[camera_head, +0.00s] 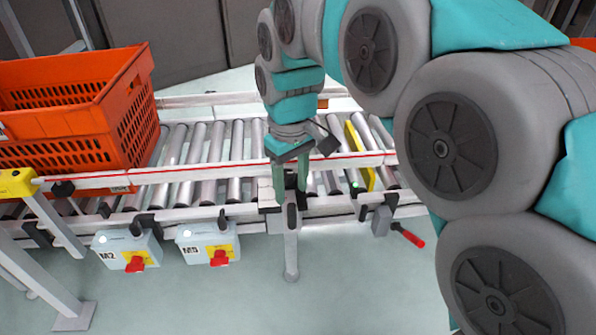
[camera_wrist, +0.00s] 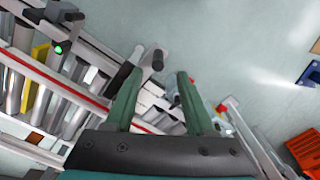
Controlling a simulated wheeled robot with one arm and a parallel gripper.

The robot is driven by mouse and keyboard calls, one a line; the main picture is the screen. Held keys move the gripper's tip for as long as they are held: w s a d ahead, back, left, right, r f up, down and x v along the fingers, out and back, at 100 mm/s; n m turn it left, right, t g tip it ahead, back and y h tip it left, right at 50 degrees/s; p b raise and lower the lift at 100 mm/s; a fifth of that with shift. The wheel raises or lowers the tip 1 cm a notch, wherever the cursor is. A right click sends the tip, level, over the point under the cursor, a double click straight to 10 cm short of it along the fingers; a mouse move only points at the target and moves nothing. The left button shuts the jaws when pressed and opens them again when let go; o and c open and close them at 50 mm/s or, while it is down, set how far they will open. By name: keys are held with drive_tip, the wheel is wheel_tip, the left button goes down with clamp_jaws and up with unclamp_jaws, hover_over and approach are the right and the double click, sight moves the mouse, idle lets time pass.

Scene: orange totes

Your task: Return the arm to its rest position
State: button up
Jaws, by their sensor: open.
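My gripper (camera_head: 290,178) is at the end of my grey and teal arm, pointing down over the near rail of the roller conveyor (camera_head: 232,160). In the wrist view my gripper (camera_wrist: 161,78) shows two green fingers spread apart with nothing between them. The near rail and a grey support lie beneath and beyond the fingers. I cannot tell whether the fingertips touch the rail.
Orange totes (camera_head: 70,110) stand at the left on the conveyor. Two switch boxes, M2 (camera_head: 112,246) and M5 (camera_head: 196,238), hang below the near rail. A red-handled lever (camera_head: 408,236) sticks out at the right. The floor (camera_head: 340,290) in front is clear.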

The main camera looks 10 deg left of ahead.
drive_tip(key=s+d+f+m, duration=0.1)
drive_tip(key=s+d+m, duration=0.15)
drive_tip(key=d, duration=0.35)
drive_tip(key=s+d+f+m+g, duration=0.1)
drive_tip(key=s+d, duration=0.2)
drive_tip(key=d, duration=0.3)
drive_tip(key=s+d+f+m, duration=0.1)
drive_tip(key=s+d+m, duration=0.15)
drive_tip(key=d, duration=0.35)
drive_tip(key=s+d+f+m, duration=0.2)
drive_tip(key=s+d, duration=0.2)
drive_tip(key=s, duration=0.3)
drive_tip(key=s+d+f+m, duration=0.2)
drive_tip(key=s+d, duration=0.2)
drive_tip(key=s, duration=0.3)
drive_tip(key=shift+d+f+m+g, duration=0.3)
drive_tip(key=shift+d+f+g, duration=0.1)
